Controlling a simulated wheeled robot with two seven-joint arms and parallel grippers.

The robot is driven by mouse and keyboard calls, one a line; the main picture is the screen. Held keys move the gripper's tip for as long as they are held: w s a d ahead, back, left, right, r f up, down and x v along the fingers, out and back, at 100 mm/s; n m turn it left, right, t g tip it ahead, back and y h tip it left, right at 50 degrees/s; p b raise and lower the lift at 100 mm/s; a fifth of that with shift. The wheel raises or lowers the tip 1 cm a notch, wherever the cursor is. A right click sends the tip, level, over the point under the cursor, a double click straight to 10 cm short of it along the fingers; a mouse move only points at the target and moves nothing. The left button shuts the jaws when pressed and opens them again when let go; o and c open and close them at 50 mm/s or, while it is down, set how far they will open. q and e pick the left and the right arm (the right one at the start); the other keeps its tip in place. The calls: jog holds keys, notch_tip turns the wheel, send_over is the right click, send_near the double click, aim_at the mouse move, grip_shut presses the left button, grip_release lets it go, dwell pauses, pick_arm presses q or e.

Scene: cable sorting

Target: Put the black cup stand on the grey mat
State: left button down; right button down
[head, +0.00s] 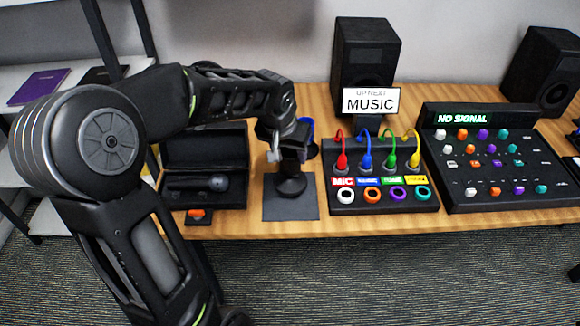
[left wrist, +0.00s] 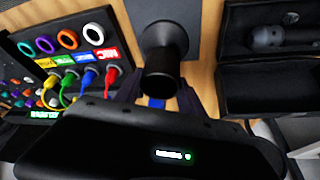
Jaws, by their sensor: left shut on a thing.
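The black cup stand (head: 290,184) is upright over the grey mat (head: 275,210), its round base within the mat's outline. It looks set down on the mat, but a small gap cannot be ruled out. My left gripper (head: 289,162) is shut on its upper part from above. In the left wrist view the stand (left wrist: 160,68) sits between the two fingers (left wrist: 157,92), and the mat (left wrist: 182,14) shows behind its base. The gripper hides part of the stand's top in the head view. My right gripper is not in view.
An open black case (head: 238,140) with a microphone (head: 218,183) is left of the mat. A cable panel (head: 385,207) is close on the right, with a mixer (head: 500,190) beyond. A blue object (head: 307,128) stands behind the gripper. The table's front edge is near the mat.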

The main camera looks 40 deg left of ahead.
aim_at(290, 168)
pick_arm(q)
jog(key=shift+f, duration=2.4)
jog(key=shift+f, duration=0.15)
jog(key=c, duration=0.7)
grip_release()
jog(key=shift+b, duration=0.3)
jog(key=shift+r, duration=0.35)
jog(key=p+v, duration=0.1)
jog(key=v, duration=1)
jog(key=shift+s+r, duration=0.2)
jog(key=shift+r, duration=0.05)
